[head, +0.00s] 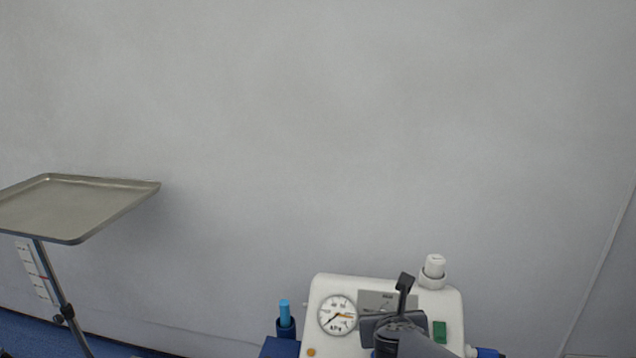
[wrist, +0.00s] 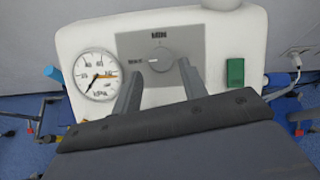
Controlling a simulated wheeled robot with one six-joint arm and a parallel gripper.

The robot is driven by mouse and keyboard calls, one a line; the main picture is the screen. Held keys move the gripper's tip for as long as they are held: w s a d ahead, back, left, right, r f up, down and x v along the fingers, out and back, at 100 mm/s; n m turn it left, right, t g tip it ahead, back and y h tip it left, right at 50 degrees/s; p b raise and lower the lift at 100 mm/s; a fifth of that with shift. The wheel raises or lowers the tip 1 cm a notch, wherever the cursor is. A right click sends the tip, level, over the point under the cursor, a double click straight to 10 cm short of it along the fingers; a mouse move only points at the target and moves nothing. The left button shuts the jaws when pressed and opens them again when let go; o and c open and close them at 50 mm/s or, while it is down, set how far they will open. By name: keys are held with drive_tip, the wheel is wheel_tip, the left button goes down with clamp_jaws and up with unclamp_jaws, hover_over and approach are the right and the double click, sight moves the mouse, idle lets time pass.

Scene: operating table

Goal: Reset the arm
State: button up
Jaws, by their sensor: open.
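My gripper (wrist: 158,90) is open in the wrist view, its two grey fingers spread apart just below a round grey knob (wrist: 160,60). The knob sits on a grey plate marked MIN and MAX on a white machine (wrist: 222,58). I cannot tell whether the fingers touch the plate. In the head view, my dark gripper (head: 403,290) is in front of the same white machine (head: 330,285) at the bottom right of centre, and hides the knob there.
The machine carries a round kPa gauge (wrist: 96,74), a green switch (wrist: 235,72) and a white cap (head: 434,266). A blue-topped holder (head: 285,314) stands at its left. A metal tray on a stand (head: 75,205) is at the far left. The wall behind is bare.

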drive_tip(key=b+x, duration=0.1)
drive_tip(key=x, duration=0.3)
idle(0.3)
